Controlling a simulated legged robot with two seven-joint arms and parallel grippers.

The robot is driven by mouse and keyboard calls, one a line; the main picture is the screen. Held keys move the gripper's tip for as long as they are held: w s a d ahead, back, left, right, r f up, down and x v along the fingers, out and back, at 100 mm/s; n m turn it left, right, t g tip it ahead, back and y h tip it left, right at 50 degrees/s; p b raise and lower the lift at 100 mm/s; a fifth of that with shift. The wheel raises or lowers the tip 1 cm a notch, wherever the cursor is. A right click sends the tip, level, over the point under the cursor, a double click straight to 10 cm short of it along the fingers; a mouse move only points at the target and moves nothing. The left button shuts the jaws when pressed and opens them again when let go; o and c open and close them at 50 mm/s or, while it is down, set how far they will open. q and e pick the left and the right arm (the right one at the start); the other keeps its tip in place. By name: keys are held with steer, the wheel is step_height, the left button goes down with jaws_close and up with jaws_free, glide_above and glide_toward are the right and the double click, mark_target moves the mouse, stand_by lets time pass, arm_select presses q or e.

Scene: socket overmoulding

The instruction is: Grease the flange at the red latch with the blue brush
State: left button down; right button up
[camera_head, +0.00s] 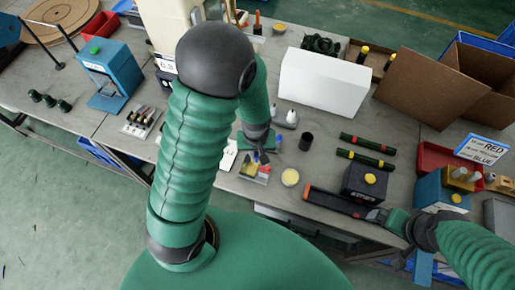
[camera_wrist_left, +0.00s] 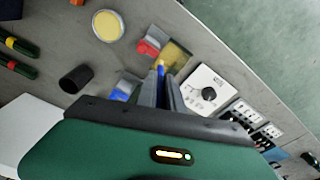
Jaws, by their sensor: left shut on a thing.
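My left gripper (camera_head: 262,158) reaches down over the table and is shut on the blue brush (camera_wrist_left: 160,68), whose handle shows between the fingers (camera_wrist_left: 165,90) in the left wrist view. The red latch (camera_wrist_left: 150,43) is just beyond the brush, beside a yellowish block (camera_wrist_left: 177,54), probably the flange part. The red latch also shows small in the head view (camera_head: 265,169). I cannot tell whether the brush touches the flange. My right gripper (camera_head: 376,215) is at the end of a long black and orange tool (camera_head: 335,202); its fingers are unclear.
A round tin of pale yellow grease (camera_head: 290,177) and a black cup (camera_head: 306,141) stand nearby. A blue latch part (camera_wrist_left: 124,90) is close to the left fingers. A white box (camera_head: 322,82) stands behind.

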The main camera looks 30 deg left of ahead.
arm_select(q)
step_height(320, 180, up, 3)
steer(key=p, duration=0.3)
stand_by(0.4)
